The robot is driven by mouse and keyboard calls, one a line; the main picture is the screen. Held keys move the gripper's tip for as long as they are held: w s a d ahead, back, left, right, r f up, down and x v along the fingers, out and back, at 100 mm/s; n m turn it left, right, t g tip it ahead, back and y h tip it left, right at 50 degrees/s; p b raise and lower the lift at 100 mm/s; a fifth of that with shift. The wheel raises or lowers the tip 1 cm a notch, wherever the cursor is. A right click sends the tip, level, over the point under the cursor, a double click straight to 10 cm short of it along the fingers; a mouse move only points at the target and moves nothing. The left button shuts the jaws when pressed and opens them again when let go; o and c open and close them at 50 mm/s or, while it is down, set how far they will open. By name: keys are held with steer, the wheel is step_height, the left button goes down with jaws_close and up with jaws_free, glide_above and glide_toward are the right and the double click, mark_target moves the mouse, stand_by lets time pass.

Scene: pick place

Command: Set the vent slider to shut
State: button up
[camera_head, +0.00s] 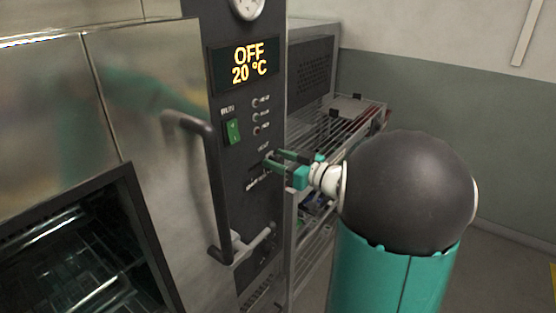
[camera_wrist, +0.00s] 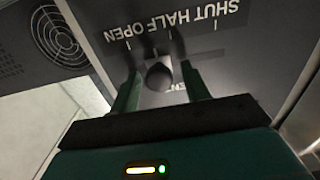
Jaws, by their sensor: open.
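The vent slider's dark round knob (camera_wrist: 158,77) stands out from the grey control panel in the wrist view. Its scale (camera_wrist: 172,24) shows upside down there, with OPEN at left, HALF in the middle and SHUT at right. The knob appears between the OPEN and HALF marks; its exact setting is hard to tell. My gripper (camera_wrist: 160,88) is open, with one green finger on each side of the knob. I cannot tell whether either finger touches it. In the head view, my gripper (camera_head: 276,165) is at the panel, and its fingers partly hide the slider.
The oven panel carries a display (camera_head: 242,64) reading OFF 20 °C, a green switch (camera_head: 233,131) and small lamps. A large door handle (camera_head: 215,190) stands out left of my gripper. A wire rack (camera_head: 345,122) stands behind. A round vent grille (camera_wrist: 58,36) shows in the wrist view.

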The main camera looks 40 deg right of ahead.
mark_target(248, 169)
steer(key=shift+w, duration=0.25)
steer(key=shift+c, duration=0.2)
jaws_close()
steer(key=a, duration=0.2)
steer(key=s+a, duration=0.1)
steer(key=a, duration=0.1)
steer(key=s+a, duration=0.1)
steer(key=a, duration=0.2)
steer(key=shift+s+r, duration=0.1)
steer(key=shift+s, duration=0.1)
steer(key=shift+a, duration=0.2)
